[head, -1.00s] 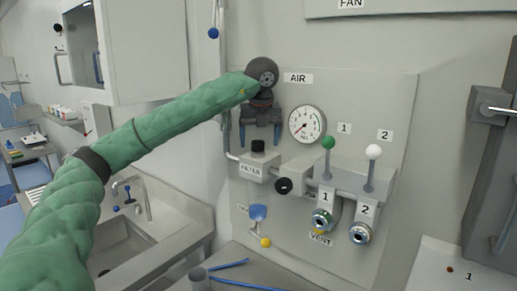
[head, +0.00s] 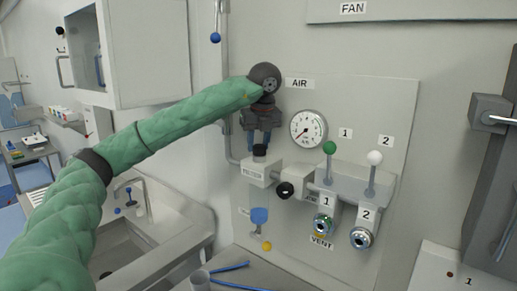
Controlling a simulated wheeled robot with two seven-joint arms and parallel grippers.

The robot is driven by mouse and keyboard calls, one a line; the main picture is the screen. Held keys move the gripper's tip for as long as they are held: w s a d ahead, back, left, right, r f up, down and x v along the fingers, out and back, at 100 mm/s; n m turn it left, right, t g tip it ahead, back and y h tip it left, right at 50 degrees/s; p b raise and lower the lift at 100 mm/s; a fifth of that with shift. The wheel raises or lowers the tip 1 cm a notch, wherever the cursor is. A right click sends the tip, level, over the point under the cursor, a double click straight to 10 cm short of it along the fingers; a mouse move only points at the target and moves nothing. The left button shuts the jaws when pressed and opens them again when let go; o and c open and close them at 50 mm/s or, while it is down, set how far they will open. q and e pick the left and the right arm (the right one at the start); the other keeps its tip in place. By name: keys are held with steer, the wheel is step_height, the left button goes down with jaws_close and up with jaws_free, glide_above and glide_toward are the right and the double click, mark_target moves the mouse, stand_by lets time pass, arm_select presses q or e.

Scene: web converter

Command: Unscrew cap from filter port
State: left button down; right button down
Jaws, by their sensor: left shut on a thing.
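The filter (head: 257,172) is a pale block on the grey wall panel, with a blue part (head: 259,215) below it. A small black cap (head: 260,150) sits on top of the filter port, upright. My left gripper (head: 260,145) points straight down from above, its dark blue fingers shut on the cap from both sides. The cap still stands at the top of the filter block; I cannot tell whether its thread is loose. My right gripper is not in view.
A pressure gauge (head: 308,129) is just right of my gripper. A black knob (head: 284,190) is right of the filter. Green (head: 330,148) and white (head: 375,158) lever balls stand further right. A yellow ball (head: 267,246) hangs below the filter.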

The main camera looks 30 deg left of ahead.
arm_select(q)
steer(key=shift+d+r+n+p, duration=0.15)
steer(key=shift+n+p, duration=0.25)
steer(key=shift+p, duration=0.15)
steer(key=shift+n, duration=0.3)
steer(key=shift+p, duration=0.55)
steer(key=shift+n+g+p, duration=0.3)
steer(key=shift+n+p, duration=0.5)
steer(key=shift+w+a+f+n+p, duration=0.1)
steer(key=shift+a+f+n+p, duration=0.15)
steer(key=shift+n+p, duration=0.3)
steer(key=shift+a+n+y+p, duration=0.15)
steer(key=shift+n+y+p, duration=0.15)
steer(key=shift+n+p, duration=0.2)
steer(key=shift+f+g, duration=0.1)
steer(key=shift+g, duration=0.2)
